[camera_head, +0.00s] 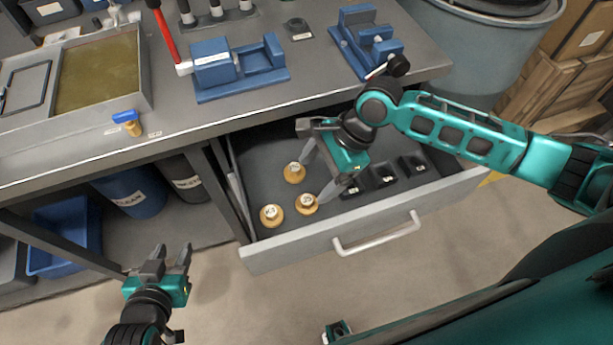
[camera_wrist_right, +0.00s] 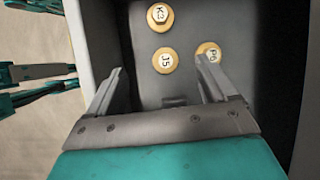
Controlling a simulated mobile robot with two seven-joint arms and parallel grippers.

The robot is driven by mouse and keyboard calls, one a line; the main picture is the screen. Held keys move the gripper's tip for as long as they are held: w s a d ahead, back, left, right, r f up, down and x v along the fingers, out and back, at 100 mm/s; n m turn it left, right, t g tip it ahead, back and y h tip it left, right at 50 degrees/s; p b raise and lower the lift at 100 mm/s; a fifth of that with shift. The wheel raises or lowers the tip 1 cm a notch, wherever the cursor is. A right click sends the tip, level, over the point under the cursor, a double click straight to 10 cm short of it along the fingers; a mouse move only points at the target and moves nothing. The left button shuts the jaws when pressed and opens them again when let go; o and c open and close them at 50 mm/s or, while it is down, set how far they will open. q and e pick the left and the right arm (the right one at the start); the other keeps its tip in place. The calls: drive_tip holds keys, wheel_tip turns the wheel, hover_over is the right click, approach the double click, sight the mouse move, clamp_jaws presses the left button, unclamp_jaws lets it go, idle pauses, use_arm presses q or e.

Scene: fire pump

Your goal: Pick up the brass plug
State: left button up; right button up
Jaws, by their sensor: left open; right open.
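Three brass plugs with white lettered tops stand in the left part of the open drawer: one (camera_head: 272,214), a second (camera_head: 306,203) and a third (camera_head: 294,172). In the right wrist view they read K3 (camera_wrist_right: 160,17), J5 (camera_wrist_right: 166,60) and what looks like P6 (camera_wrist_right: 209,52). My right gripper (camera_head: 320,171) is open and empty in the drawer area, its fingers pointing toward the plugs. In the wrist view one fingertip partly overlaps P6; contact cannot be told. My left gripper (camera_head: 172,254) is open and empty over the floor, left of the drawer.
The drawer (camera_head: 330,245) has a front handle (camera_head: 378,236) and raised walls. Several black blocks (camera_head: 384,178) stand in its right part. The worktop above carries blue fixtures (camera_head: 240,70), a red-handled tool (camera_head: 165,30) and a tray (camera_head: 148,95) at left.

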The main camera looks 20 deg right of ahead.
sight(307, 199)
drive_tip(key=shift+m+h, duration=0.3)
drive_tip(key=shift+h, duration=0.2)
drive_tip(key=f, duration=0.2)
drive_tip(key=f+b, duration=0.1)
drive_tip(key=f, duration=0.4)
drive_tip(key=shift+w+a+f, duration=0.2)
drive_tip(key=shift+w+f, duration=0.05)
drive_tip(key=shift+w, duration=0.05)
drive_tip(key=b+x, duration=0.1)
drive_tip(key=x, duration=0.3)
drive_tip(key=shift+w+d+f+b, duration=0.1)
drive_tip(key=shift+w+f+b, duration=0.15)
drive_tip(key=shift+b, duration=0.1)
drive_tip(key=shift+a+f, duration=0.2)
drive_tip(key=shift+f, duration=0.15)
use_arm(q)
drive_tip(key=f, duration=0.2)
drive_tip(key=shift+w+f, duration=0.35)
drive_tip(key=shift+f, duration=0.05)
use_arm(e)
drive_tip(key=shift+s, duration=0.1)
use_arm(q)
drive_tip(key=shift+d, duration=0.1)
use_arm(e)
drive_tip(key=c, duration=1.3)
